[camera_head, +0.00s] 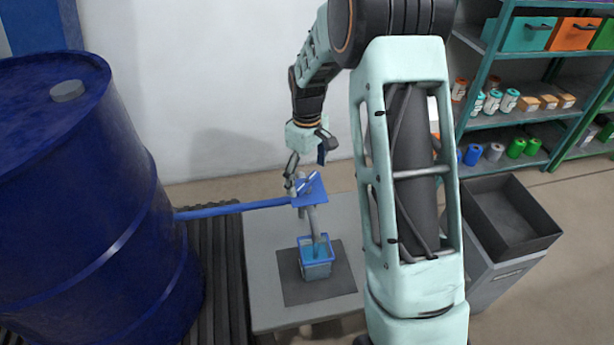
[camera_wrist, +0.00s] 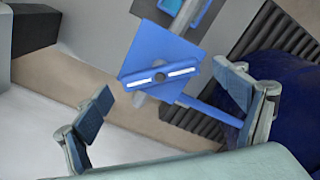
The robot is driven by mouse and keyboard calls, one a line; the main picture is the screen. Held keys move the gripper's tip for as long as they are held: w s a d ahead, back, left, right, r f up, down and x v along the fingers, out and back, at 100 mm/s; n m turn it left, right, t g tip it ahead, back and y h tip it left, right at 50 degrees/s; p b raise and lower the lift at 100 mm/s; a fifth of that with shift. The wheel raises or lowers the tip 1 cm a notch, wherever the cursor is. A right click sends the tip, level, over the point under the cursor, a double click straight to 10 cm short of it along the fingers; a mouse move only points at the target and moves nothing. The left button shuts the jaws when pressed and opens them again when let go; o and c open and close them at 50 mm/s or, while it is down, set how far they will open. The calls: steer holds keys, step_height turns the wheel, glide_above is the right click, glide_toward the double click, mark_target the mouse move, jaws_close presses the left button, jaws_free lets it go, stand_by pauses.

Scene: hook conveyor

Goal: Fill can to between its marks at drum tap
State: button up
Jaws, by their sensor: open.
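The blue drum (camera_head: 80,200) stands at the left, and a blue pipe (camera_head: 235,209) runs from it to the tap (camera_head: 312,192). The tap has a square blue plate and a curved grey spout. In the wrist view, a blue bar handle with two white strips (camera_wrist: 160,75) lies across the plate. The can (camera_head: 317,268), blue-rimmed and translucent, stands upright under the spout. Something blue shows inside it; its level and marks are too small to read. My gripper (camera_head: 300,180) is open at the tap; in the wrist view its fingers (camera_wrist: 168,108) are spread apart, with nothing between the pads.
The can stands on a dark mat (camera_head: 296,291) on a grey table (camera_head: 264,255). A ribbed roller strip (camera_head: 222,265) lies between drum and table. A grey bin (camera_head: 510,225) and shelves with cans and boxes (camera_head: 530,110) are at the right. A wall is behind.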

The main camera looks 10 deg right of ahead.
mark_target(307, 181)
step_height(307, 181, up, 12)
steer(key=shift+f, duration=0.25)
stand_by(0.7)
